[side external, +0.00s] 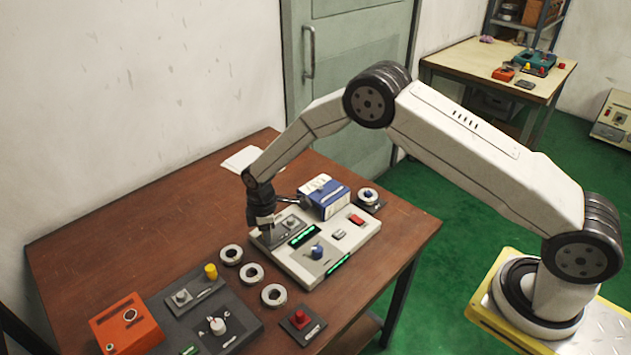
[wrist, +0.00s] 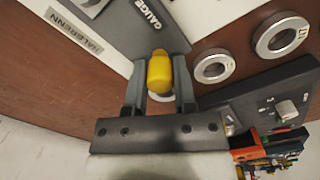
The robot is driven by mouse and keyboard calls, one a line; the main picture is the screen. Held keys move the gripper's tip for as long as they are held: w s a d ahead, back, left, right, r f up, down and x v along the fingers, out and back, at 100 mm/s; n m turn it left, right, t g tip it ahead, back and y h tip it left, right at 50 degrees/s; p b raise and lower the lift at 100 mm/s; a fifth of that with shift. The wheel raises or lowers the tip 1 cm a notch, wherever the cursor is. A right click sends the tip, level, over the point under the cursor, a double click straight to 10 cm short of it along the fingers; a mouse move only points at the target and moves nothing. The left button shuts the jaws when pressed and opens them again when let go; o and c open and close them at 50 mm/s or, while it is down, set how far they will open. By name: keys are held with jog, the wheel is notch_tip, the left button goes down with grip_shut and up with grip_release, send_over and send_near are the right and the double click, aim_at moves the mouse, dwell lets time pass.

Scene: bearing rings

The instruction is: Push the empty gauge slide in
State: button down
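The dark gauge slide (wrist: 125,28), lettered GAUGE, shows in the wrist view, with an upright yellow knob (wrist: 159,73) at its near end. My gripper (wrist: 160,80) has one finger on each side of this knob. I cannot tell whether both fingers touch it. In the side view my gripper (side external: 266,236) is low at the left end of the light grey gauge unit (side external: 300,274) and hides the knob. A metal seat (side external: 291,223) with a stud shows beside it, with no ring visible on it.
Bearing rings (side external: 252,273) lie in a row just left of the unit. A dark panel (side external: 228,316) with another yellow knob (side external: 210,271) and an orange box (side external: 126,322) stand at the front left. A blue and white box (side external: 325,197) stands behind the unit.

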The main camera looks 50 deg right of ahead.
aim_at(301, 219)
jog(key=shift+d, duration=5.6)
jog(key=shift+w+d+r, duration=0.1)
jog(key=shift+d, duration=0.25)
jog(key=c, duration=0.7)
grip_release()
jog(key=shift+o, duration=0.5)
jog(key=shift+a, duration=0.1)
notch_tip(301, 219, up, 7)
jog(key=shift+a, duration=0.1)
